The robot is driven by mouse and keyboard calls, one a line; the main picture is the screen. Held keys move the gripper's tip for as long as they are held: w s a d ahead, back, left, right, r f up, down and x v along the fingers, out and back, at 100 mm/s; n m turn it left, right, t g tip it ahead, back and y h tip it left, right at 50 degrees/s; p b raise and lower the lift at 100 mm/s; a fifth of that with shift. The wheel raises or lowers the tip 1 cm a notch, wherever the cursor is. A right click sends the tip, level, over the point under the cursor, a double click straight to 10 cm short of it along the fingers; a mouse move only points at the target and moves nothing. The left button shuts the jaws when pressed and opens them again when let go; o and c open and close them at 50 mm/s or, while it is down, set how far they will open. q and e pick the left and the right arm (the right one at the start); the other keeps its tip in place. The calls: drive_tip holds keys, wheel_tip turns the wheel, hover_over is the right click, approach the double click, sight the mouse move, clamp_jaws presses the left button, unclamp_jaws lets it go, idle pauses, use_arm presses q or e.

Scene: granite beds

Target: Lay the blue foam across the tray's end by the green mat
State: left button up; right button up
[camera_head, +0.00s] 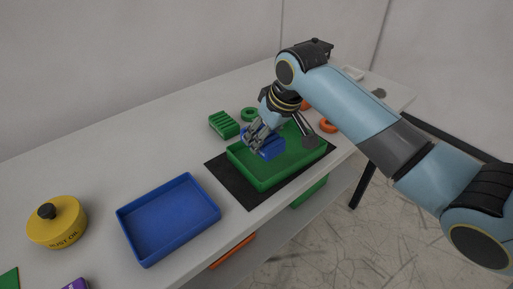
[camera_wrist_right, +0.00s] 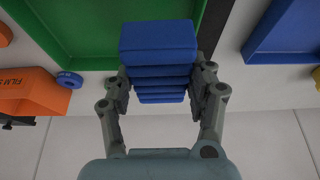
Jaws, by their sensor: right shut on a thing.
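My right gripper (camera_head: 262,137) is shut on the ribbed blue foam (camera_head: 269,149), and the foam also shows between its fingers in the right wrist view (camera_wrist_right: 158,45). In the head view, the foam is over the far left part of the green tray (camera_head: 290,172); I cannot tell whether it touches the tray. The green tray sits on a black mat (camera_head: 232,182). An empty blue tray (camera_head: 168,218) stands to its left. A flat green piece, possibly the green mat (camera_head: 9,280), is cut off at the lower left corner. My left gripper is out of view.
A yellow round container (camera_head: 57,224) stands left of the blue tray. A ribbed green block (camera_head: 223,125) and a green ring (camera_head: 249,114) lie behind the green tray. An orange box (camera_wrist_right: 30,92) and a blue ring (camera_wrist_right: 69,79) show in the right wrist view.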

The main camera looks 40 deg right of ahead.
drive_tip(key=shift+w+a+f, duration=0.6)
drive_tip(key=shift+w+a, duration=0.05)
drive_tip(key=shift+w, duration=0.15)
drive_tip(key=shift+f, duration=0.35)
wheel_tip(320, 180, down, 3)
drive_tip(key=shift+f, duration=0.25)
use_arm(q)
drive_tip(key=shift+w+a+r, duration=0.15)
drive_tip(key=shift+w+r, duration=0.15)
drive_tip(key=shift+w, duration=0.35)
use_arm(e)
drive_tip(key=shift+f, duration=0.2)
